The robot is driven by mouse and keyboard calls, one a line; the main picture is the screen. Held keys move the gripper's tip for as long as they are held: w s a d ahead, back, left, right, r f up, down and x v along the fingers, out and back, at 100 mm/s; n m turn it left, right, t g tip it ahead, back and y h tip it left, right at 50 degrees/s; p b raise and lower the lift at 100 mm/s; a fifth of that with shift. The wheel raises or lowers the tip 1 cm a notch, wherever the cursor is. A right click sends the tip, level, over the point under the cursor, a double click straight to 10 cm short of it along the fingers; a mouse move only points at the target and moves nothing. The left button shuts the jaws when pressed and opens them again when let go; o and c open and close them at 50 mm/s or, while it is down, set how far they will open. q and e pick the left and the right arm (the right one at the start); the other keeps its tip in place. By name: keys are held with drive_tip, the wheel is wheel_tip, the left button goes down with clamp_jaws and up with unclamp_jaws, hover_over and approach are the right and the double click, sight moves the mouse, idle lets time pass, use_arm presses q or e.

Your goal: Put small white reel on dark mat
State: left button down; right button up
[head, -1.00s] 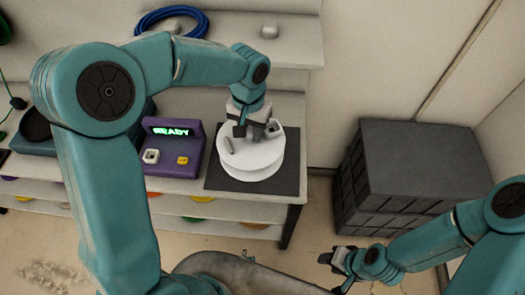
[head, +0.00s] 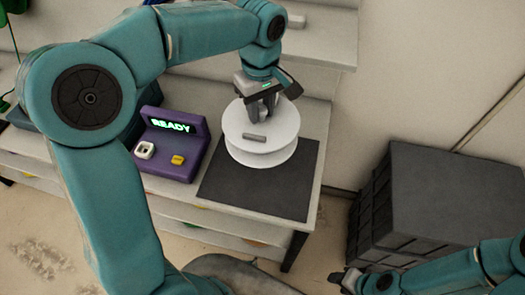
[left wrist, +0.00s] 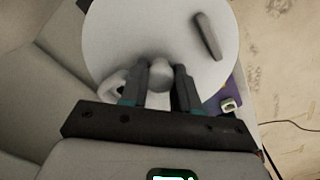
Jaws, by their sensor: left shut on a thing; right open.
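The white reel (head: 283,118) has two round flanges, a knob in the middle and a short grey bar on top. It shows large in the left wrist view (left wrist: 120,40). My left gripper (head: 264,108) is shut on the reel's knob from above, with a finger on each side of it. The dark mat (head: 255,188) lies flat on the bench top. The reel overlaps its far part in the head view, leaving the front part bare; I cannot tell if it touches the mat. My right gripper (head: 346,278) is open and empty, low by the dark crate.
A purple device (head: 172,150) with a lit READY screen, a white button and a yellow button stands left of the mat. A stacked dark crate (head: 440,195) stands on the floor at right. A pale shelf (head: 325,30) rises behind the bench.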

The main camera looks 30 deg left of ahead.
use_arm(q)
wheel_tip(320, 180, down, 9)
drive_tip(key=shift+w+a+f, duration=0.1)
drive_tip(key=shift+a+f, duration=0.05)
drive_tip(key=shift+f, duration=2.65)
drive_tip(key=shift+f, duration=0.1)
drive_tip(key=shift+w+f, duration=0.1)
drive_tip(key=shift+f, duration=0.1)
drive_tip(key=c, duration=0.8)
unclamp_jaws()
drive_tip(key=shift+r, duration=0.1)
